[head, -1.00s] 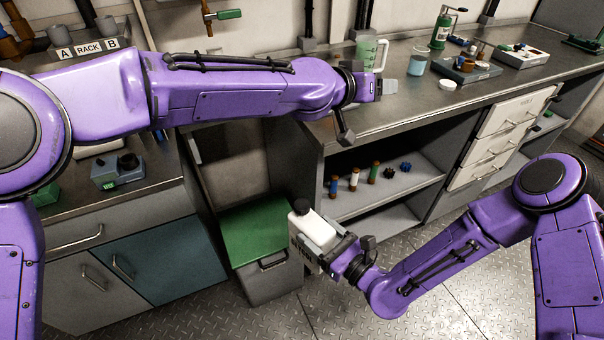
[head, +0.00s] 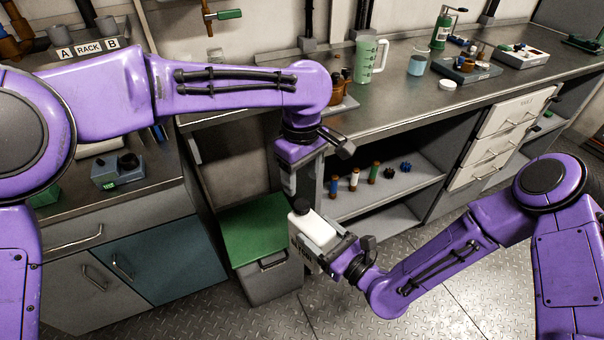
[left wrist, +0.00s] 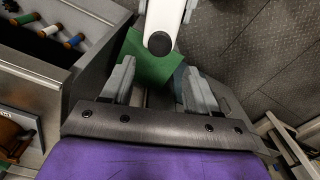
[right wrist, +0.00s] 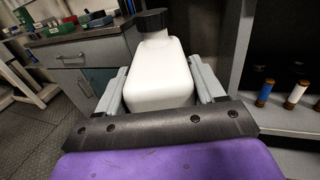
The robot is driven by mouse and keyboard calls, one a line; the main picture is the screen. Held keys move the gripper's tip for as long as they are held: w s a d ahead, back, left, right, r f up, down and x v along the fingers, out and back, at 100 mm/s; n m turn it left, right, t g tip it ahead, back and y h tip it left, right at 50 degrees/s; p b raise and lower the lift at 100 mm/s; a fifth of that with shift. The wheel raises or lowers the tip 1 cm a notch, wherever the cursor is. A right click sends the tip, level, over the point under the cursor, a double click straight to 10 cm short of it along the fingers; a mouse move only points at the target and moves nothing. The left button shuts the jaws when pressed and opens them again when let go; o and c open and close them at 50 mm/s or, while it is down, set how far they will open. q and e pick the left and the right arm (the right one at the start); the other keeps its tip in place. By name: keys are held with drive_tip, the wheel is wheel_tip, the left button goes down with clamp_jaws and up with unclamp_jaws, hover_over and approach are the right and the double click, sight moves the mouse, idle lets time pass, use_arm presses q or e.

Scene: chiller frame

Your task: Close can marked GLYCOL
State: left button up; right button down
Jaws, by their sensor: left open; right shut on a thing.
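The white can (head: 317,232) with a black cap (head: 301,206) is held by my right gripper (head: 335,255), above the floor beside the green-lidded bin. In the right wrist view the can (right wrist: 160,75) sits between the two fingers, with the black cap (right wrist: 152,20) on its neck. I cannot tell how tight the cap is. Dark lettering on its side is partly hidden and not readable. My left gripper (head: 289,180) is open and empty, pointing down above the can. In the left wrist view the cap (left wrist: 160,43) is ahead of the open fingers (left wrist: 160,88).
A grey bin with a green lid (head: 255,228) stands left of the can. The bench (head: 395,100) above holds a green jug (head: 369,60) and trays. Floor is free in front.

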sight(302, 204)
use_arm(q)
drive_tip(key=shift+n, duration=0.4)
wheel_tip(302, 204, down, 8)
idle(0.4)
drive_tip(key=shift+c, duration=0.3)
